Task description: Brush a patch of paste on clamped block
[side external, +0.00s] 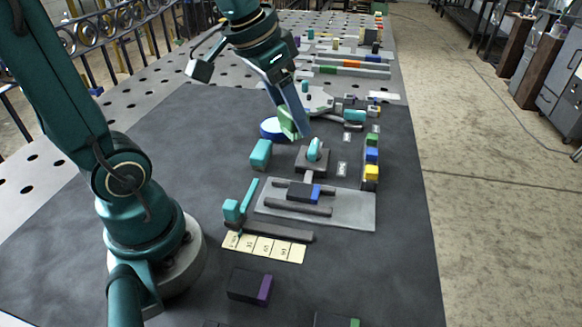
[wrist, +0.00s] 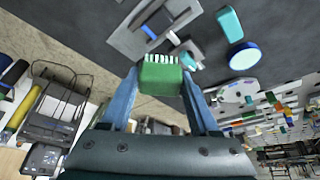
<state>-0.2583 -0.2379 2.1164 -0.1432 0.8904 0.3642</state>
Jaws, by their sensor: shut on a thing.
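My gripper (side external: 295,117) is shut on a green brush, its two blue fingers on either side. In the wrist view, the green brush (wrist: 160,78) sits between the fingertips with its white bristles showing. The brush is in the air and tilted, close to a blue round pot (side external: 271,129), which the wrist view shows as a blue disc (wrist: 244,56). A dark block with a blue end (side external: 304,192) lies between two dark bars on a grey plate (side external: 355,210). I cannot tell how firmly it is clamped. No paste patch can be made out on it.
A teal handle (side external: 314,149) stands on a grey base beside the plate. A teal block (side external: 261,154) stands left of it. A teal stop with a dark rail (side external: 270,230) and a labelled strip (side external: 264,246) lie nearer. Coloured blocks (side external: 371,158) line the right.

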